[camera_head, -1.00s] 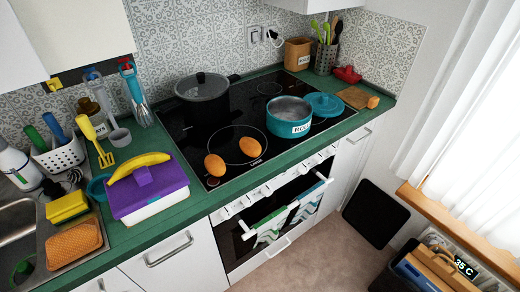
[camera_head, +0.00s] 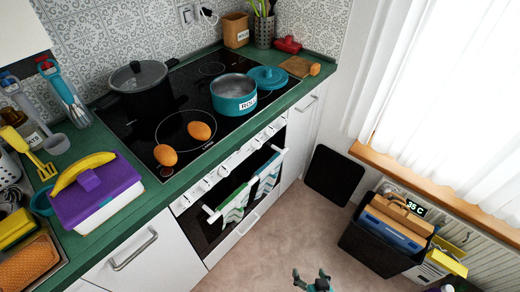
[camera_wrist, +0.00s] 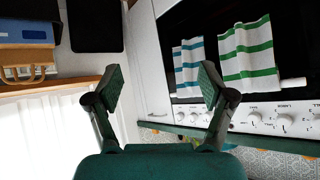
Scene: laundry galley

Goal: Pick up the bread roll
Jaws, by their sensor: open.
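Two oval, orange-brown pieces that look like bread rolls lie on the black cooktop in the head view. One roll (camera_head: 199,131) lies on the ringed burner and the other roll (camera_head: 165,155) lies nearer the front left edge. A small orange-brown piece (camera_head: 315,69) sits at the end of the cutting board; I cannot tell what it is. My gripper (camera_head: 313,278) shows at the bottom of the head view, out in front of the oven and away from the rolls. In the wrist view my gripper (camera_wrist: 161,87) is open with nothing between its fingers. No roll shows clearly there.
A blue pot (camera_head: 234,94) and a black lidded pot (camera_head: 140,90) stand on the cooktop near the rolls. A purple-lidded box (camera_head: 97,193) with a banana (camera_head: 83,170) stands on the counter at left. Striped towels (camera_wrist: 247,50) hang on the oven.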

